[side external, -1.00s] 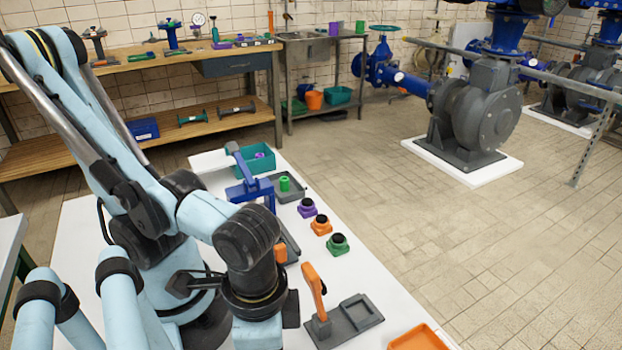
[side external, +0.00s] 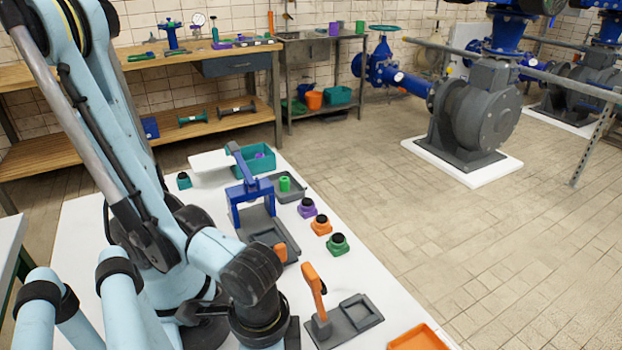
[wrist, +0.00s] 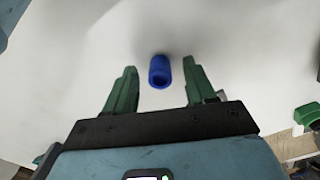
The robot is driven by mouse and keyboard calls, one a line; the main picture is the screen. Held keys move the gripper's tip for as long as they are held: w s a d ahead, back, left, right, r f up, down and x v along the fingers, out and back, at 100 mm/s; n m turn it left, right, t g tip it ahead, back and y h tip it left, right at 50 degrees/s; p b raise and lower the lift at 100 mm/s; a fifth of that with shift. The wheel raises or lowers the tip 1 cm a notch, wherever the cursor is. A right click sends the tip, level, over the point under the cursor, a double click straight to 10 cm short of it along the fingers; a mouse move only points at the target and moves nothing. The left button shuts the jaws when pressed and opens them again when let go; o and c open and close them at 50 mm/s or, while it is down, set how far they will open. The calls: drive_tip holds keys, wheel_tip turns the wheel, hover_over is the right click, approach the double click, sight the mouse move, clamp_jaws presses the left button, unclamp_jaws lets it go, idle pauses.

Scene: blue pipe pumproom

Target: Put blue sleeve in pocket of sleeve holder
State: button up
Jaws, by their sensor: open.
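The blue sleeve (wrist: 159,72) is a short hollow cylinder on the white surface in the wrist view, with its open end facing the camera. My gripper (wrist: 159,65) is open, with one green finger on each side of the sleeve and a gap on both sides. I cannot tell its height above the sleeve. The side view shows neither the sleeve nor my fingers; my arm covers that area. I cannot tell for sure which fixture is the sleeve holder. A grey tray with a green sleeve (side external: 285,184) stands at the far end of the table.
A blue press frame (side external: 250,197) stands on a grey base. A grey fixture with an orange handle (side external: 315,288) is nearer. Purple (side external: 307,209), orange (side external: 321,226) and green (side external: 338,246) black-topped blocks line the right side. A teal bin (side external: 238,160) and orange tray (side external: 418,339) sit at opposite ends.

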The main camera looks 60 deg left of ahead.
clamp_jaws()
drive_tip(key=shift+r, duration=0.25)
idle(0.4)
